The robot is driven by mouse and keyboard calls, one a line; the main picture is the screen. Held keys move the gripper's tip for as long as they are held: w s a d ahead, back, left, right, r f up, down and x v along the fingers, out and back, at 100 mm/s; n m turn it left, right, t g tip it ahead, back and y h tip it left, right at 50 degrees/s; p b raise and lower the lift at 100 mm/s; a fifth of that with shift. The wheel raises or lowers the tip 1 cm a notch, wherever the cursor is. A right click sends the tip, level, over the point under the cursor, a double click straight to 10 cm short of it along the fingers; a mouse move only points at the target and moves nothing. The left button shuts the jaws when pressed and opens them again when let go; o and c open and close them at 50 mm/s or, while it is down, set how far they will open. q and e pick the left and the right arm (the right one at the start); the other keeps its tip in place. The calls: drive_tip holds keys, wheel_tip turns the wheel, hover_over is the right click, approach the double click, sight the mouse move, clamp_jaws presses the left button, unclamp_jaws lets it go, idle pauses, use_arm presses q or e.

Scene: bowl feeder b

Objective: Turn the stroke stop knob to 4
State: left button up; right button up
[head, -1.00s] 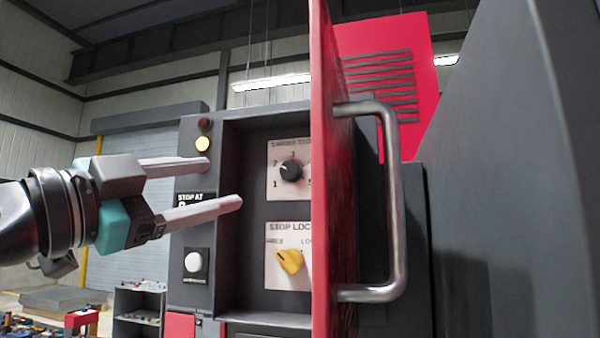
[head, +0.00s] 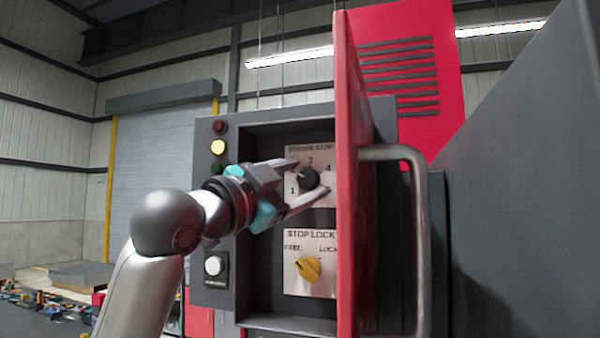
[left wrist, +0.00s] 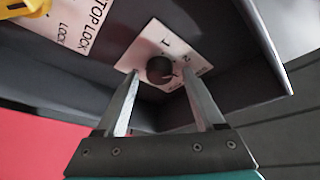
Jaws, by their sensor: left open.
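The stroke stop knob (head: 307,179) is a round black knob on a white plate (head: 297,211) inside the grey recess. The numbers 1, 3 and 4 show around it; the 2 is partly covered by a finger. Its white mark points up-left, about toward 2. In the left wrist view the knob (left wrist: 160,70) lies between the fingertips. My left gripper (head: 311,177) is open, one finger on each side of the knob. I cannot tell whether the fingers touch it. My right gripper is not in view.
A red door (head: 347,200) with a metal handle (head: 420,230) stands open close to the right of the plate. Below is the yellow stop lock knob (head: 308,268). Lamps (head: 218,146) and a white button (head: 214,265) line the left panel.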

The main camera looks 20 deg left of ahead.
use_arm(q)
clamp_jaws()
idle(0.6)
